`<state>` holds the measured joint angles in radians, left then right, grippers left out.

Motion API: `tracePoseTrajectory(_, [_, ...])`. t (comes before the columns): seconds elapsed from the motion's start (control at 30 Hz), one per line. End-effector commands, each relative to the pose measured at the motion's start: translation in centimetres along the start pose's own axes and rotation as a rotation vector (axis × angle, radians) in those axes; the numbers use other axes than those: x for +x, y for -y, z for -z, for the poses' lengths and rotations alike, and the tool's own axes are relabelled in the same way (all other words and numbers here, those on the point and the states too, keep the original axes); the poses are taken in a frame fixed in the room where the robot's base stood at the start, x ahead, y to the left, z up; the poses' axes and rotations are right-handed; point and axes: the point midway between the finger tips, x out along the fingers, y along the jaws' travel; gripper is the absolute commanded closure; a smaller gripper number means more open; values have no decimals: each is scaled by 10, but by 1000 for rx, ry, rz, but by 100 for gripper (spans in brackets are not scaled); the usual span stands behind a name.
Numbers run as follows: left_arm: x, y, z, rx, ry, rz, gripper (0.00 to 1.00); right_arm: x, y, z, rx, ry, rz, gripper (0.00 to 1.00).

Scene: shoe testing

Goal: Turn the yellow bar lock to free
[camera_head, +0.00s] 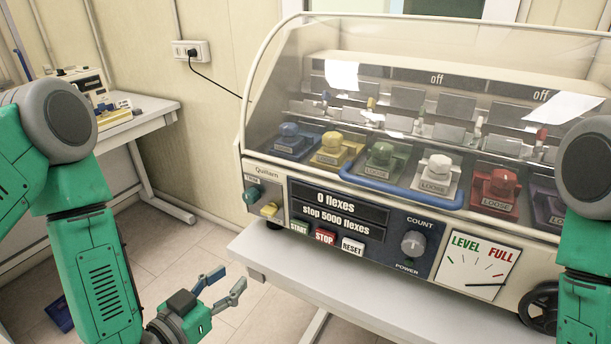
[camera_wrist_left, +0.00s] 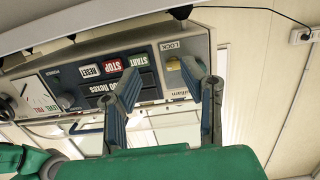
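In the left wrist view, which is upside down, the yellow bar (camera_wrist_left: 173,65) shows beside a LOCK label, partly near a finger. My left gripper (camera_head: 231,281) is open and empty, low in front of the table's left edge and clearly apart from the lock. Its two fingers (camera_wrist_left: 168,80) are spread in the wrist view. My right arm shows at the right edge; its gripper is out of the picture.
The shoe testing machine (camera_head: 462,235) has a clear curved cover and a blue bar handle (camera_head: 400,188). START, STOP and RESET buttons (camera_head: 326,237) sit right of the lock. The white table (camera_head: 300,290) has a bare front strip. A side bench (camera_head: 140,125) stands at the left.

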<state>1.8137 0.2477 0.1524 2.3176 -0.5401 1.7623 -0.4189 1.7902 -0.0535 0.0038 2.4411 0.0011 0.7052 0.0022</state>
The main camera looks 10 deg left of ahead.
Motion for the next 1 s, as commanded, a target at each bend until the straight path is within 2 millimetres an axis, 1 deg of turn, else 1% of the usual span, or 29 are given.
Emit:
tracePoseTrajectory(0.03, [-1,6,23,3,-51,12,64,-13,0,0,-1,1,1,46])
tracePoseTrajectory(0.1, [-2,10,38,9,-105,21,64,-17,0,1,-1,1,1,46])
tracePoseTrajectory(0.2, [0,13,46,14,-140,27,64,-18,1,1,-2,1,1,46])
tracePoseTrajectory(0.27, [5,12,47,16,-144,27,64,-18,1,0,-2,1,1,46])
tracePoseTrajectory(0.37, [19,9,50,20,-144,27,64,-20,1,0,-2,1,1,46])
tracePoseTrajectory(0.47, [39,8,53,21,-143,27,64,-23,1,1,-2,1,1,46])
tracePoseTrajectory(0.6, [71,5,58,24,-140,26,64,-28,0,1,-2,1,1,46])
tracePoseTrajectory(0.8, [109,8,62,21,-140,27,64,-33,0,2,-1,1,1,46])
tracePoseTrajectory(1.0, [132,11,64,17,-140,25,64,-36,0,2,-1,1,1,46])
